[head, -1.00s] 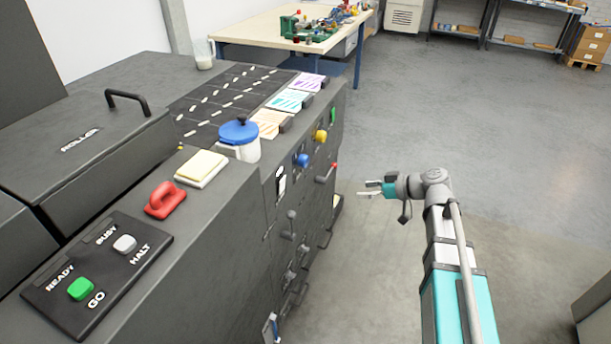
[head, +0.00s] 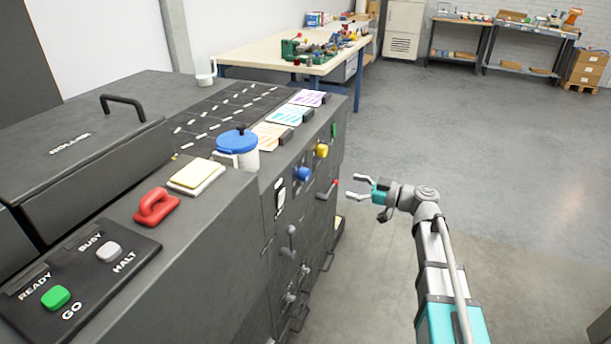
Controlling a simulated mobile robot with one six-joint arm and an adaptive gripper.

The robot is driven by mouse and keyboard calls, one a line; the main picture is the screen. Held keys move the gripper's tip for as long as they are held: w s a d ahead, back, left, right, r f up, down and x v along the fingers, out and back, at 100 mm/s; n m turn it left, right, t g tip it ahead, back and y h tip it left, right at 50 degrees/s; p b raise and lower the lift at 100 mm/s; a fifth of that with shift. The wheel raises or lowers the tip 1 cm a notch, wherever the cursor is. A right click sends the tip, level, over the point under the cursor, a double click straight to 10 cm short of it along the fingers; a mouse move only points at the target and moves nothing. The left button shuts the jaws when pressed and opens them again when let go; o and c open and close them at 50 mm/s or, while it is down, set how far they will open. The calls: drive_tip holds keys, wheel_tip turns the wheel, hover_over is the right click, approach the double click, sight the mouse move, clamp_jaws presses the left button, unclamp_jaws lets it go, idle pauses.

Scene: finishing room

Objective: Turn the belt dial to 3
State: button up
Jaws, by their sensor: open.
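The dark machine (head: 215,285) fills the left side of the head view. Its front side carries a blue knob (head: 303,174), a yellow knob (head: 321,150) and a lever with a red tip (head: 328,190). I cannot tell which of these is the belt dial, and no dial numbers can be read from here. My gripper (head: 358,187) is open and empty, with its fingers pointing left toward the machine's front. It is right of the knobs and appears apart from the machine.
On the machine top are a blue-lidded jar (head: 238,142), a red handle (head: 156,206), yellow pads (head: 196,175) and a panel with a green GO button (head: 56,297). A workbench (head: 262,50) stands behind. The floor (head: 470,130) on the right is clear.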

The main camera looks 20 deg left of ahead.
sight(308, 175)
drive_tip(key=a, duration=1.3)
drive_tip(key=shift+w+a, duration=0.3)
drive_tip(key=shift+w, duration=0.1)
